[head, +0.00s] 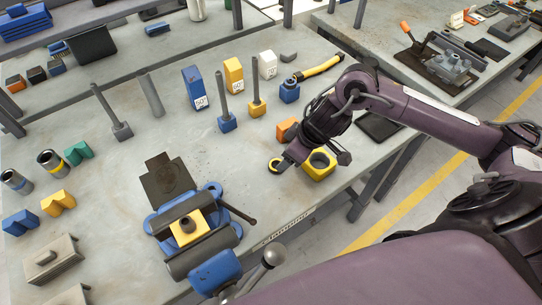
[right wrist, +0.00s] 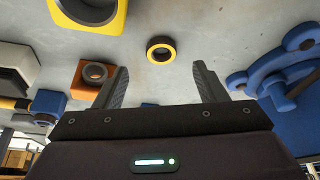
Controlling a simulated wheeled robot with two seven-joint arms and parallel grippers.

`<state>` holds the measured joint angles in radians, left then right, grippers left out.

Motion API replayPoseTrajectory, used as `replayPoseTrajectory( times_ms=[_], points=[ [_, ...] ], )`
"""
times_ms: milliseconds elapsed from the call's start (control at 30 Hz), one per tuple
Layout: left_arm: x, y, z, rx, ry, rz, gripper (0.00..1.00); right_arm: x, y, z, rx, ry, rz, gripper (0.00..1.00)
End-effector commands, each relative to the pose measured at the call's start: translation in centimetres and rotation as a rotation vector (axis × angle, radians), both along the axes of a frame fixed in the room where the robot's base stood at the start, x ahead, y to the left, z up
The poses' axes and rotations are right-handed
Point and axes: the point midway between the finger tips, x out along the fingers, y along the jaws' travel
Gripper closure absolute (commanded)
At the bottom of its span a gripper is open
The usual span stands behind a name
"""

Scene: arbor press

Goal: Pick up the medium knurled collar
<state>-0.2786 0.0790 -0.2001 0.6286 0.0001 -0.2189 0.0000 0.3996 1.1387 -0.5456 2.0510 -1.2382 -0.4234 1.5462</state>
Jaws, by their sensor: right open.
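A small ring-shaped collar (head: 275,166), black with a yellow band, lies on the grey workbench in the head view. I take it for the medium knurled collar, though its knurling is too small to make out. It also shows in the right wrist view (right wrist: 160,49), between and beyond the fingertips. My right gripper (head: 282,162) is open and empty right by the collar, pointing down toward the bench. In the right wrist view the two fingers (right wrist: 160,80) stand wide apart, with the collar not gripped. My left gripper is not in view.
A yellow block with a hole (head: 319,165) and an orange block (head: 287,129) stand close beside my right gripper. A blue vise (head: 212,192) holding a yellow block (head: 187,236) is at lower left. Banded cylinders (head: 50,162) stand far left. Bare bench lies left of the collar.

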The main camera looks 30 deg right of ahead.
Motion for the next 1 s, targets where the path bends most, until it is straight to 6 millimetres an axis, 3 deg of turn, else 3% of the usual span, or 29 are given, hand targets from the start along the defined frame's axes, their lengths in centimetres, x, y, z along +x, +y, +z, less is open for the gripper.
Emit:
replayPoseTrajectory(
  times_ms=[333,533,700,800,1000],
  points=[
    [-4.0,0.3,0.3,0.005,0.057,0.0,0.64,2.1,1.2,-3.6,0.002,0.003,-0.001,0.35],
    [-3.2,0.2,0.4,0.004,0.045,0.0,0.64,3.0,1.7,-5.9,0.0,0.001,0.0,0.35],
    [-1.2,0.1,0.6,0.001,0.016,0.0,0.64,3.1,1.7,-6.3,-0.001,-0.001,0.001,0.35],
    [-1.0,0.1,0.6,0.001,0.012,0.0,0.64,3.1,1.7,-6.3,-0.001,-0.001,0.001,0.35],
    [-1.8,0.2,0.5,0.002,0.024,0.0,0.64,3.1,1.7,-6.2,-0.001,0.0,0.002,0.61]
  ],
)
